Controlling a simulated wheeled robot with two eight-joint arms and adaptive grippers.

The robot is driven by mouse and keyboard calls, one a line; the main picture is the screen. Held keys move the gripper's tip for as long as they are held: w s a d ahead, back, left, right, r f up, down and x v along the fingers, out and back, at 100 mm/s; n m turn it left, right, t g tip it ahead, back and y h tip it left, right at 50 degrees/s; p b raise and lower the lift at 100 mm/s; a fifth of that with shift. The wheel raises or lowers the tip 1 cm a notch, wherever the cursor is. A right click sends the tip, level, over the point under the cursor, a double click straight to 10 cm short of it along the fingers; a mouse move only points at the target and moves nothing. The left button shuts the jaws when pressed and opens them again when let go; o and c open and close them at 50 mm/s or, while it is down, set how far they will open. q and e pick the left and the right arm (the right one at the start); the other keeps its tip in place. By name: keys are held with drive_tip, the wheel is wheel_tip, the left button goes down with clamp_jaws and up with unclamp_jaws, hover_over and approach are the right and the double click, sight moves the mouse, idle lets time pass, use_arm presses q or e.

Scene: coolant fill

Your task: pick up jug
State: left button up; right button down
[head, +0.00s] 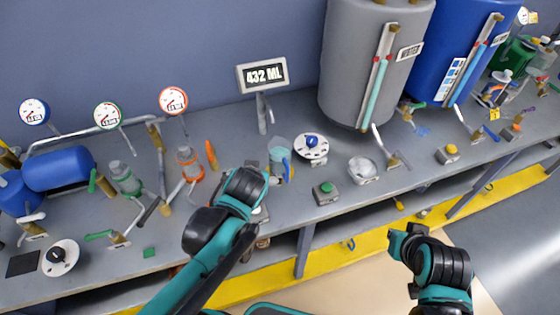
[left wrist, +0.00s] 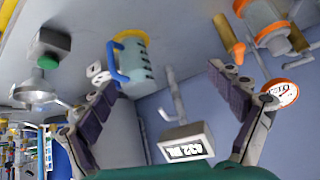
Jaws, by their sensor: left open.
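The jug (head: 280,150) is a pale teal see-through vessel with a blue handle, standing on the grey bench below the "432 ML" display.
The display (head: 264,75) stands on a post behind the jug. A white dial (head: 312,148) and a green-button box (head: 326,192) are to its right. A grey water tank (head: 365,60) stands behind.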

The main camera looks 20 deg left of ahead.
use_arm(q)
drive_tip(key=w+f+n+t+y, duration=0.1)
drive_tip(key=w+f+t+y, duration=0.1)
drive_tip(key=w, duration=0.6)
drive_tip(key=n+t+y, duration=0.1)
drive_tip(key=n+t, duration=0.1)
approach(278, 143)
drive_tip(key=w+f, duration=0.1)
drive_tip(key=w+a+f, duration=0.1)
drive_tip(key=w+f, duration=0.1)
drive_tip(key=shift+w+a, duration=0.2)
drive_tip(key=shift+a, duration=0.05)
drive_tip(key=shift+w+b, duration=0.15)
drive_tip(key=shift+b, duration=0.15)
drive_tip(key=b+x, duration=0.2)
drive_tip(key=x, duration=0.5)
drive_tip(key=shift+w+a+f, duration=0.1)
drive_tip(key=shift+w+f, duration=0.05)
drive_tip(key=shift+w, duration=0.2)
drive_tip(key=shift+s, duration=0.1)
drive_tip(key=c, duration=1.8)
drive_tip(key=shift+c, duration=0.3)
drive_tip(key=shift+c, duration=0.9)
